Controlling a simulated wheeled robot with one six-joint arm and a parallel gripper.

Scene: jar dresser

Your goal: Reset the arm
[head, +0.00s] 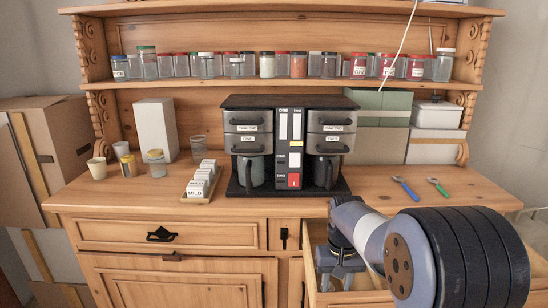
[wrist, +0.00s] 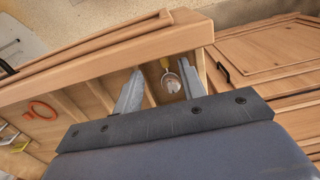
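My arm reaches in from the right in the head view. My gripper (head: 335,282) points down over the open drawer (head: 309,268) at the right of the dresser. In the wrist view, the two fingers of my gripper (wrist: 168,66) stand apart with nothing held between them. The wooden front of the drawer (wrist: 105,65) runs past the fingers.
The drawer has dividers; a red ring-shaped item (wrist: 40,110) lies in another compartment. On the dresser top stand a black coffee machine (head: 340,188), a tray of labelled packets (head: 201,183) and cups (head: 97,168). Blue (head: 405,189) and green (head: 438,187) tools lie right. Jars line the shelf.

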